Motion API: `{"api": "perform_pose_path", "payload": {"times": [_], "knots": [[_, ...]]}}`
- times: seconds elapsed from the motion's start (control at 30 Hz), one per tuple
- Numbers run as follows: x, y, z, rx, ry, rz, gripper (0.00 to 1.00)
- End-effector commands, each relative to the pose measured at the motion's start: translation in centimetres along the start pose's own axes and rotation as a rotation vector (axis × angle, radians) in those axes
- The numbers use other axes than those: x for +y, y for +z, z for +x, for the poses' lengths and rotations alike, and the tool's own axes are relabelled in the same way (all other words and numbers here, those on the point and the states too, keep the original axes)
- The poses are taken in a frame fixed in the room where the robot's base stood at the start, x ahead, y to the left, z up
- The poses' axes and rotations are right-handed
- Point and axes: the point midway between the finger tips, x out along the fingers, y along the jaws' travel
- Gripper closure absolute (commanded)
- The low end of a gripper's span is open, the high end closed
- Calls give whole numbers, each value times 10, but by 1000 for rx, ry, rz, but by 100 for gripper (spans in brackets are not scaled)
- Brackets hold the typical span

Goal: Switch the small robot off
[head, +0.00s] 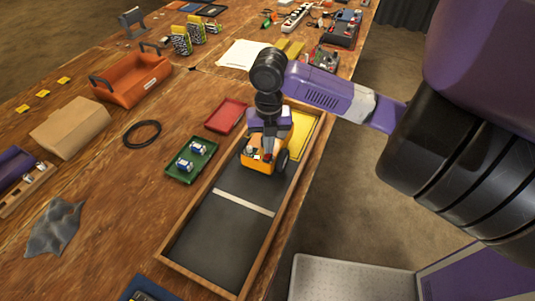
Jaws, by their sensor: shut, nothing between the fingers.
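The small robot (258,164) is an orange wheeled body with dark wheels. It stands in a shallow wooden-framed pit (209,240) with a dark floor, near the yellow pad (301,130) at the pit's far end. My gripper (266,151) points down at the top of the small robot, with its fingers shut and nothing held. My gripper and wrist cover part of the small robot's top. I cannot tell from this view whether the fingertips touch it. A switch on it is too small to make out.
A green tray (178,175) with small blue-and-white items and a red tray (226,115) lie left of the pit. A pale strip (244,203) crosses the pit floor. An orange tote (130,92), a cardboard box (70,127) and a black cable ring (142,134) lie farther left.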

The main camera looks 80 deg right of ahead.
Motion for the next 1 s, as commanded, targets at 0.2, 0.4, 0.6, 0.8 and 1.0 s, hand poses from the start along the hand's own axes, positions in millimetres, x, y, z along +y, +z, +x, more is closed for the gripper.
{"api": "perform_pose_path", "payload": {"times": [0.2,0.4,0.6,0.8,1.0], "knots": [[0,0,4,0,0,0,100],[0,0,6,0,0,0,100],[0,0,0,1,0,-1,100],[0,0,-14,0,0,-1,100],[0,0,-29,-1,0,0,100]]}}
